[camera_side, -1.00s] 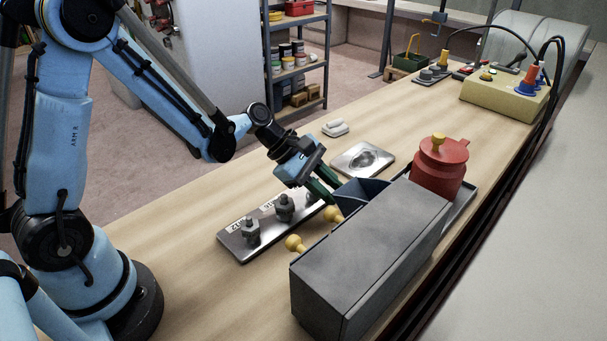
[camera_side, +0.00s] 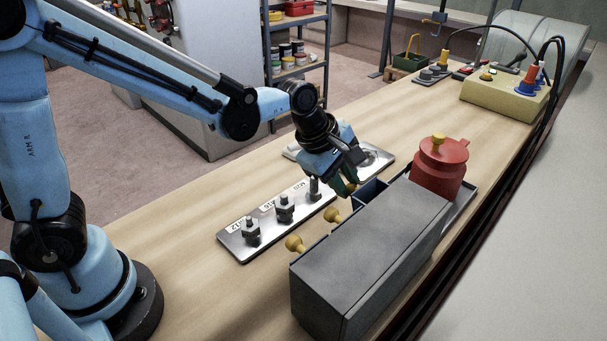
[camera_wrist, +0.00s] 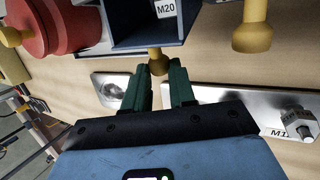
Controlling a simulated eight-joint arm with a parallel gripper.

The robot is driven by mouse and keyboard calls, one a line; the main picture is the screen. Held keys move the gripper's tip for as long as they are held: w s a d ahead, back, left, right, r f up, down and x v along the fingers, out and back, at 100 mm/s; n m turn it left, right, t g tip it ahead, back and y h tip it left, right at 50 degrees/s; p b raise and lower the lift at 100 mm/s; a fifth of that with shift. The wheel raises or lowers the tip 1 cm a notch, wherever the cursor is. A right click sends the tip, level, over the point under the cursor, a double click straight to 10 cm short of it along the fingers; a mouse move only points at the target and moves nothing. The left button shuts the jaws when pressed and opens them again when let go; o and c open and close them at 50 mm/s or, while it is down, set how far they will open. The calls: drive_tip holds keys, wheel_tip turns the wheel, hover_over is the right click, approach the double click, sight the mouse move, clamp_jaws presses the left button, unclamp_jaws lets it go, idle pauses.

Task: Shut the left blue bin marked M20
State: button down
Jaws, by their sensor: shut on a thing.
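The blue bin marked M20 (camera_wrist: 122,32) stands partly out of the grey cabinet (camera_side: 372,250); its open top shows in the side view (camera_side: 370,191).
Other yellow knobs (camera_side: 295,243) (camera_side: 332,214) stick out along the cabinet front. A metal plate with upright bolts (camera_side: 285,212) lies before them. A red pot (camera_side: 438,170) stands beyond the cabinet. A shiny dish plate (camera_side: 382,158) lies behind my gripper.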

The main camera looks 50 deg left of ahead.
sight(360, 188)
drive_tip(key=shift+s+d+r+m+y, duration=0.1)
drive_tip(key=shift+d+r+y, duration=0.2)
drive_tip(key=shift+d, duration=0.3)
drive_tip(key=shift+w+d+r+m+y, duration=0.1)
drive_tip(key=shift+d+r+y, duration=0.15)
drive_tip(key=shift+d+y, duration=0.3)
drive_tip(key=shift+s+d+r+m+y, duration=0.1)
drive_tip(key=shift+d+r+y, duration=0.15)
drive_tip(key=shift+d, duration=0.5)
drive_tip(key=c, duration=1)
unclamp_jaws()
drive_tip(key=shift+o, duration=0.3)
drive_tip(key=shift+r, duration=0.1)
drive_tip(key=shift+r, duration=0.2)
drive_tip(key=v, duration=1.1)
drive_tip(key=shift+s+r, duration=0.15)
drive_tip(key=shift+r, duration=0.1)
